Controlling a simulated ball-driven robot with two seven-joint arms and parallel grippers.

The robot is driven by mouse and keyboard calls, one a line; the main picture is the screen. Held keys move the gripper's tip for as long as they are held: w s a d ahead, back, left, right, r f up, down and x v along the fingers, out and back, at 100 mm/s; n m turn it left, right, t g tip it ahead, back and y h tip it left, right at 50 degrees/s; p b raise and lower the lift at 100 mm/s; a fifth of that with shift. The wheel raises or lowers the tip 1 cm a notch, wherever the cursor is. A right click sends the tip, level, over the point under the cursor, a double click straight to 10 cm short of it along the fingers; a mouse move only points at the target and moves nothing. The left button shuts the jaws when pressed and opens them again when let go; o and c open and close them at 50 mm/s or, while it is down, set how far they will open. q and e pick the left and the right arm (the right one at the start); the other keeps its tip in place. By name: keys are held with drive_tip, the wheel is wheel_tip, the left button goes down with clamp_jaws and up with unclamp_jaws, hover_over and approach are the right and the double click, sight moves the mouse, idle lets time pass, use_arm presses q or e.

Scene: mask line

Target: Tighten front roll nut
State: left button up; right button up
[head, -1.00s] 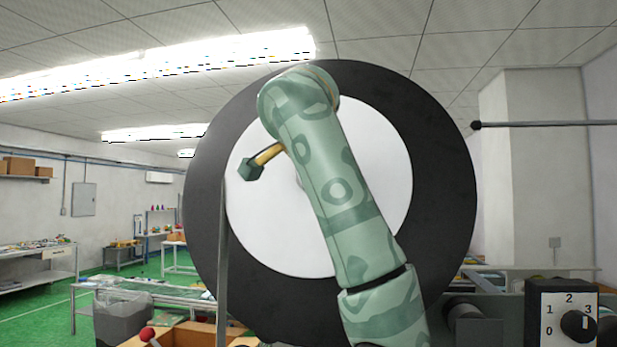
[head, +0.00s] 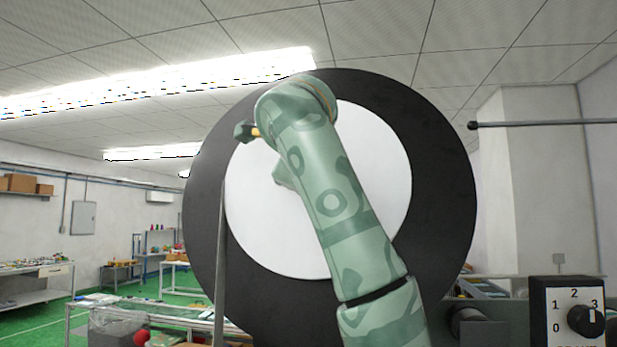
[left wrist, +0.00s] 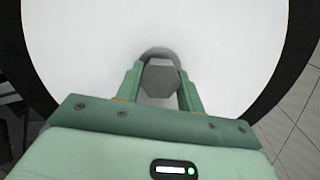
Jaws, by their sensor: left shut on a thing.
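A large roll fills the middle of the head view, a black ring (head: 441,200) around a white disc (head: 385,160). A grey six-sided nut (left wrist: 160,80) sits at the white face, with a round grey part (left wrist: 159,53) just behind it. My left gripper (left wrist: 160,70) has its two green fingers on either side of the nut and is shut on it. In the head view my green arm crosses in front of the roll and hides the nut and the fingers. My right gripper is in neither current view.
A dial (head: 586,321) marked 0 to 3 stands at the lower right. A dark horizontal rod (head: 545,125) is at the right. A thin grey upright (head: 221,270) stands before the roll's left side. A red ball (head: 141,339) and workbenches show at lower left.

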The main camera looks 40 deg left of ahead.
use_arm(q)
drive_tip(key=shift+f+m, duration=0.15)
drive_tip(key=shift+m, duration=0.35)
drive_tip(key=shift+w, duration=0.1)
drive_tip(key=o, duration=1)
drive_tip(key=shift+b+v, duration=2.25)
drive_tip(key=shift+v, duration=6.1)
drive_tip(key=shift+w+f, duration=0.1)
drive_tip(key=shift+f, duration=0.05)
